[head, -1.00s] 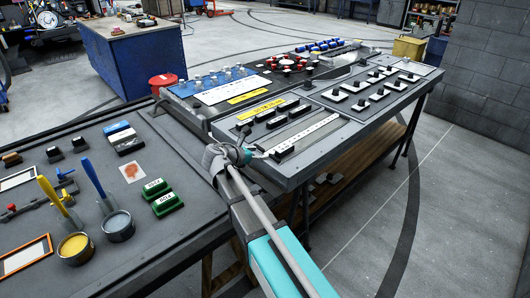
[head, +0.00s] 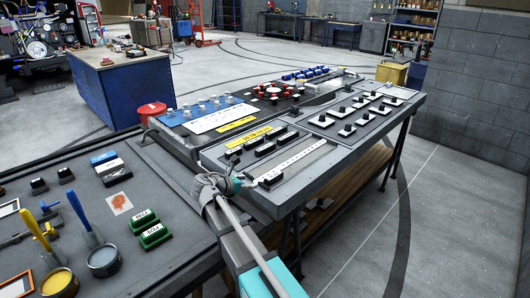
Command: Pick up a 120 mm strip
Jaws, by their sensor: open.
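My gripper (head: 250,183) is at the near left edge of the grey work panel (head: 240,202). It is small in view and its fingers are partly hidden by my wrist; it looks empty. Several short dark bars lie in a row on the panel, among them a dark bar (head: 265,149) beyond my gripper. A long white marked strip (head: 300,156) lies to their right, in a pale recess. A dark block (head: 271,180) is just right of my gripper. Lengths cannot be read, so I cannot tell which piece is 120 mm.
Small black-knobbed pieces (head: 347,130) stand in rows at the panel's right. A blue tray area (head: 195,113) and yellow labels (head: 236,124) lie behind. The left bench holds green boxes (head: 155,235) and paint pots (head: 104,261). A red tin (head: 151,111) stands behind. The floor at right is clear.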

